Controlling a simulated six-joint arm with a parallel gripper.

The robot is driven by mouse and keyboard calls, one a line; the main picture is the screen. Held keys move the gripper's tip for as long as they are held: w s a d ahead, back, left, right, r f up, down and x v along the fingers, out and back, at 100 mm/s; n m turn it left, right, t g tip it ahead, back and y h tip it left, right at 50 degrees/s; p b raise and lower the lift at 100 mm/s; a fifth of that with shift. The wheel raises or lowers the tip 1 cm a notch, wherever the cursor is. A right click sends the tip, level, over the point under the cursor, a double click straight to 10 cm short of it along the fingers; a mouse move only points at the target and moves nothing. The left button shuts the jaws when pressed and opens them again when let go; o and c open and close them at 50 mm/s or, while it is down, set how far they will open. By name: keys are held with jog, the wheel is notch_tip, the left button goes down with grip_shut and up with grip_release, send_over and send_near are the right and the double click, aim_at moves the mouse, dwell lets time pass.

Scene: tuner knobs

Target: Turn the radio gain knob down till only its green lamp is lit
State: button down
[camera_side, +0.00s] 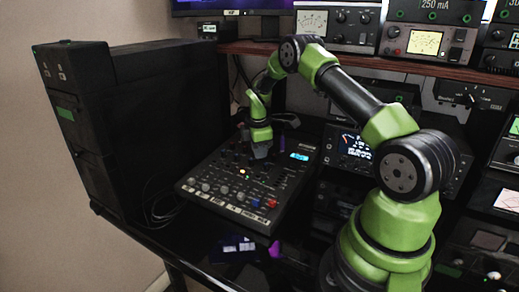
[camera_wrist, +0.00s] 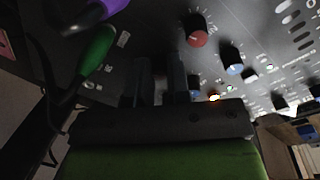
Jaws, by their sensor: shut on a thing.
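A black mixer-like panel (camera_side: 200,186) with many knobs lies on the desk in the side view. My gripper (camera_side: 261,152) points down at its back part. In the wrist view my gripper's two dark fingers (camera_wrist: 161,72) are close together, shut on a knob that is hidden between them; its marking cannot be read. An amber lamp (camera_side: 243,171) glows on the panel in front of my gripper. The amber lamp also shows in the wrist view (camera_wrist: 214,97), with a small pale greenish spot (camera_wrist: 229,88) beside it. A red-capped knob (camera_wrist: 198,38) stands clear of the fingers.
A blue-capped knob (camera_wrist: 234,68) is near the red one. Purple (camera_wrist: 95,14) and green (camera_wrist: 97,48) cable plugs stand close to my fingers. A tall black case (camera_side: 140,120) is left of the panel. A shelf of meters (camera_side: 400,65) is behind my arm.

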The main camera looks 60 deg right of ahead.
aim_at(258, 161)
jog(key=c, duration=1.1)
grip_release()
jog(key=r, duration=0.3)
jog(key=a+r, duration=0.1)
jog(key=r, duration=0.6)
jog(key=shift+s+a, duration=0.25)
jog(key=shift+a, duration=0.1)
jog(key=s+a+r+m+t, duration=0.2)
jog(key=s+a+r+m, duration=0.1)
jog(key=a+r, duration=0.4)
jog(key=s+a+r+m+t, duration=0.1)
jog(key=s+a+r+m, duration=0.15)
jog(key=a+r, duration=0.45)
jog(key=s+a+m+t+y, duration=0.1)
jog(key=s+a+m, duration=0.1)
jog(key=s, duration=0.3)
jog(key=s+a+r+m+t+y, duration=0.1)
jog(key=s+a+m, duration=0.2)
jog(key=s+a, duration=0.2)
jog(key=s+a+m+t+y, duration=0.1)
jog(key=s+a+m, duration=0.1)
jog(key=s+a, duration=0.2)
jog(key=shift+s+r+m+t+y, duration=0.15)
jog(key=shift+s+m+t+y, duration=0.15)
jog(key=shift+s, duration=0.25)
